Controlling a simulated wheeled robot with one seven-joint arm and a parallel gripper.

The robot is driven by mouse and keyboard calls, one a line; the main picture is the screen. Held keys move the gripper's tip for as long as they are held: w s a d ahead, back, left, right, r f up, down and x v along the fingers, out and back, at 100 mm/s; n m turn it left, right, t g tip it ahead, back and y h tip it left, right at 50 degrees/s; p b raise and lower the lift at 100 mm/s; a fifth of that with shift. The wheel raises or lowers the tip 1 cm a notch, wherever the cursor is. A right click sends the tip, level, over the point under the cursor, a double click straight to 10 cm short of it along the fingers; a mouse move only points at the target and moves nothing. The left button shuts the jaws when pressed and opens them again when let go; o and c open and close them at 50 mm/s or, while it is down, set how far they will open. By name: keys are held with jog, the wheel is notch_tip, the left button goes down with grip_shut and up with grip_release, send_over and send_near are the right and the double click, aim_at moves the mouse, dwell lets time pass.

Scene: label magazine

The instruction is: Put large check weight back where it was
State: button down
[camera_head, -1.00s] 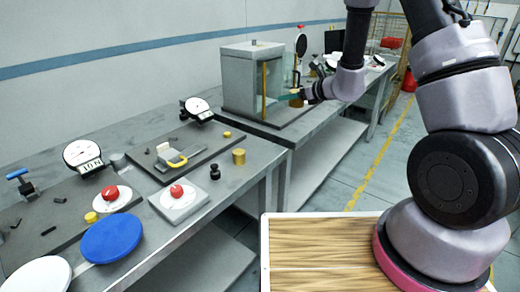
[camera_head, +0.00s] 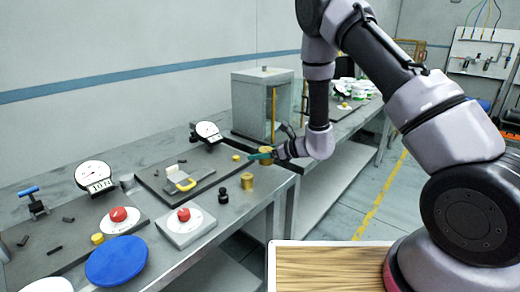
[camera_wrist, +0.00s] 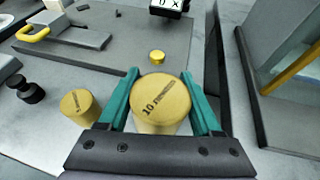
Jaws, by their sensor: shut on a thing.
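My gripper (camera_head: 259,155) has teal fingers and is shut on a large brass check weight (camera_wrist: 160,103), an upright-looking cylinder with "10" and smaller lettering on its top. In the head view the held weight (camera_head: 267,151) is partly hidden by the fingers. It is over the far right end of the near bench (camera_head: 205,235), by the cabinet; I cannot tell its height above the surface. A second brass cylinder (camera_head: 247,181) stands on the bench nearer the front edge; it also shows left of my gripper in the wrist view (camera_wrist: 79,105).
A black weight (camera_head: 223,195) stands beside the second cylinder. The grey cabinet (camera_head: 258,105) with a yellow-edged door stands close by on the right.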

aim_at(259, 171)
jog(key=shift+f, duration=2)
jog(key=shift+f, duration=0.1)
jog(key=shift+c, duration=0.3)
grip_release()
jog(key=shift+f, duration=0.1)
